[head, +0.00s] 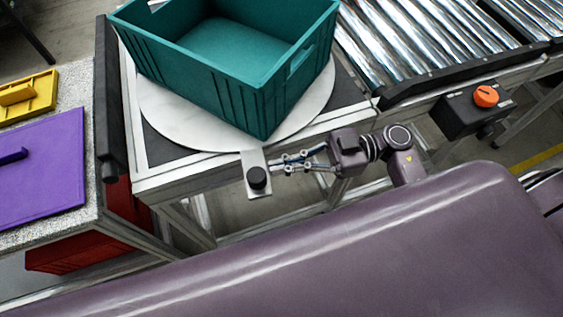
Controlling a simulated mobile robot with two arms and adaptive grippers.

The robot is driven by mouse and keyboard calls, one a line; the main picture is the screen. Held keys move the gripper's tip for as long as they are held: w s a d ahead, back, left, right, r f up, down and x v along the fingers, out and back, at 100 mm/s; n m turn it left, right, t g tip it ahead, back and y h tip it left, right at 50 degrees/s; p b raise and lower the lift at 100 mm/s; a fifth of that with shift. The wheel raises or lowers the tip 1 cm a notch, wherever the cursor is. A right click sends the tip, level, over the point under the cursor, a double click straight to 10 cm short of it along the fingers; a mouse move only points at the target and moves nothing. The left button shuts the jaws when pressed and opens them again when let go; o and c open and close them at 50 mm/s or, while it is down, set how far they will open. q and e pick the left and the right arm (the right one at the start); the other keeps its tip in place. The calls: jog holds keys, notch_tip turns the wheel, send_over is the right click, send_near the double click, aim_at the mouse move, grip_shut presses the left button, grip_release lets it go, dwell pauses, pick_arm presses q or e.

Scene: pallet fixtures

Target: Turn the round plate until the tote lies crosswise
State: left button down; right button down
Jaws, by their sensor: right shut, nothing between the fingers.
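The teal tote (228,72) is an open, empty-looking box on the round white plate (180,125). The tote sits at an angle to the table's edges, with one corner toward me. The plate lies on a dark-topped metal-frame table (190,165). A pale tab (251,183) with a black knob (257,178) sticks out at the plate's near side. My right gripper (276,165) is shut and empty, with its fingertips beside the tab, close to the knob. I cannot tell if they touch it. My left gripper is not in view.
A roller conveyor (425,35) adjoins at the right, with a control box (468,112) bearing an orange knob (486,96). At the left, a speckled bench holds a purple panel (45,190) and a yellow piece (28,95). A red bin (85,240) stands below.

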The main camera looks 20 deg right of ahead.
aim_at(252, 172)
jog(key=a+t+p, duration=0.1)
jog(key=a+p, duration=0.1)
jog(key=a+m+t+p, duration=0.1)
jog(key=a+p, duration=0.1)
jog(key=p, duration=0.1)
jog(key=a+m+t+p, duration=0.1)
jog(key=a+p, duration=0.1)
jog(key=p, duration=0.1)
jog(key=shift+w+a+r+h, duration=0.1)
jog(key=shift+a+r+h, duration=0.05)
jog(key=shift+r+h, duration=0.25)
jog(key=a, duration=0.2)
jog(key=w+a+t+p, duration=0.1)
jog(key=a, duration=0.1)
jog(key=a+f+m+t+p, duration=0.1)
jog(key=a, duration=0.1)
jog(key=shift+w+a+h, duration=0.15)
jog(key=shift+w+h, duration=0.15)
jog(key=shift+s+p, duration=0.1)
jog(key=shift+p, duration=0.2)
